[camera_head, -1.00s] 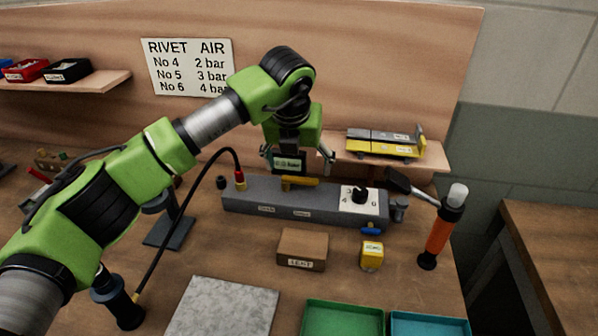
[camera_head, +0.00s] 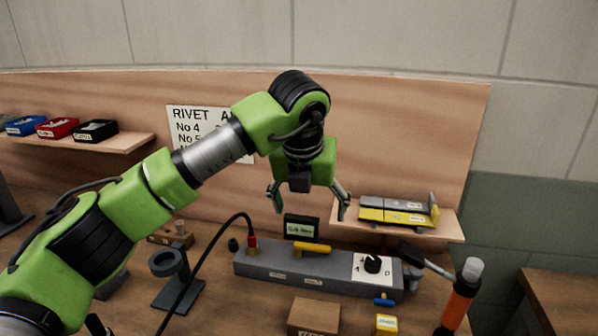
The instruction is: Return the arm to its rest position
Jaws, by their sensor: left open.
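My left arm (camera_head: 160,185), green with black and grey joints, reaches in from the left. Its left gripper (camera_head: 309,203) points down with its two fingers spread and nothing between them. It appears above the small display (camera_head: 301,228) at the back of the grey air manifold (camera_head: 315,271) and in front of the wooden back board. The manifold carries a yellow lever (camera_head: 312,248) and a black dial (camera_head: 373,264) on a white plate. My right gripper is not in view.
A right shelf (camera_head: 448,229) holds grey and yellow items. A left shelf (camera_head: 118,142) holds blue, red and black bins. A black hose (camera_head: 205,262) curves up beside a dark stand (camera_head: 180,293). A brown box (camera_head: 314,316), a yellow block (camera_head: 386,325) and an orange-handled tool (camera_head: 457,308) stand in front.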

